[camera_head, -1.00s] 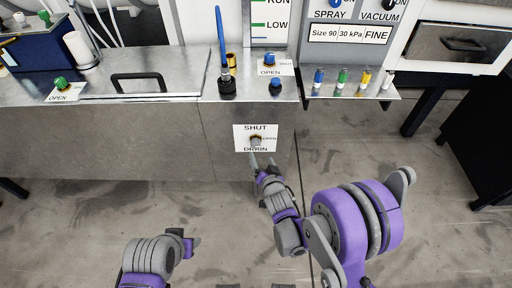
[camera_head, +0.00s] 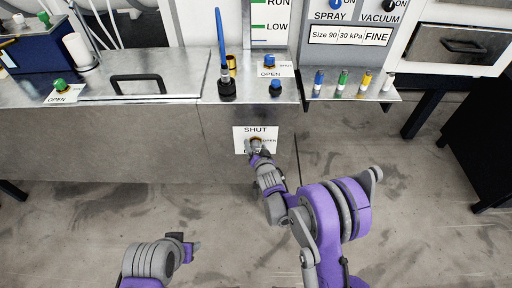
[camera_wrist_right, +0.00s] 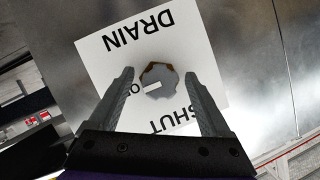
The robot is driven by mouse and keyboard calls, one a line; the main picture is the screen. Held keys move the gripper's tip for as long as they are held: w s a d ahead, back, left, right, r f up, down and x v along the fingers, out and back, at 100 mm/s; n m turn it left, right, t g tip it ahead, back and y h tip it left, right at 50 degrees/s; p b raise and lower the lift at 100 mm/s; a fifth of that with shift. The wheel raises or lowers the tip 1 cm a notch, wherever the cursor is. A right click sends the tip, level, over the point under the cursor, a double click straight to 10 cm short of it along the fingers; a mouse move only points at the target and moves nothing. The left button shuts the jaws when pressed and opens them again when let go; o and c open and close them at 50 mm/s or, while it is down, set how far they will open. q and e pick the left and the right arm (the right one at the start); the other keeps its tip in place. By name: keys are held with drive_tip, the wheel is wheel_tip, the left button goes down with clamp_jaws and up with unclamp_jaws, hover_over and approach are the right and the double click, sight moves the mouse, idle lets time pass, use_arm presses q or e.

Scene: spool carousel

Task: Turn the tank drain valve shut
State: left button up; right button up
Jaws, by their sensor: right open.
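The drain valve (camera_head: 256,141) is on the front of the steel tank, on a white plate (camera_head: 241,133) marked SHUT above and DRAIN below. The right wrist view shows its grey knob (camera_wrist_right: 160,74) with brownish edges, the plate upside down. A white bar on the knob points toward the partly hidden OPEN lettering. My right gripper (camera_head: 257,152) is at the valve and covers the plate's lower part. In the right wrist view, its open fingers (camera_wrist_right: 165,92) stand either side of the knob, with gaps showing. My left gripper (camera_head: 191,247) is low and away from the tank; its jaws are unclear.
The steel counter (camera_head: 180,88) above carries a black handle (camera_head: 138,84), a blue-handled tool (camera_head: 222,50) and a green knob (camera_head: 60,85). A shelf with several coloured small bottles (camera_head: 342,80) juts out at right. The floor before the tank is clear.

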clamp_jaws()
drive_tip(key=shift+a+r+n+h+p, duration=0.1)
drive_tip(key=shift+r+n+h+p, duration=0.15)
drive_tip(key=shift+n+h+p, duration=1)
drive_tip(key=shift+y+p, duration=0.35)
drive_tip(key=shift+p, duration=0.45)
drive_tip(key=shift+f+n+h, duration=0.15)
drive_tip(key=shift+n+h, duration=0.3)
drive_tip(key=shift+h, duration=0.05)
drive_tip(key=shift+a+f+n+h, duration=0.1)
drive_tip(key=shift+n+h, duration=0.6)
drive_tip(key=shift+n, duration=0.2)
drive_tip(key=shift+n+h+b, duration=0.55)
drive_tip(key=shift+n+h, duration=0.05)
drive_tip(key=shift+n, duration=0.3)
drive_tip(key=n+h+b, duration=0.2)
drive_tip(key=n, duration=0.1)
drive_tip(key=shift+f+t, duration=0.1)
drive_tip(key=shift+t, duration=0.2)
drive_tip(key=shift+n+h+b, duration=0.6)
drive_tip(key=shift+n+b, duration=0.2)
drive_tip(key=shift+n, duration=0.2)
drive_tip(key=shift+t, duration=0.3)
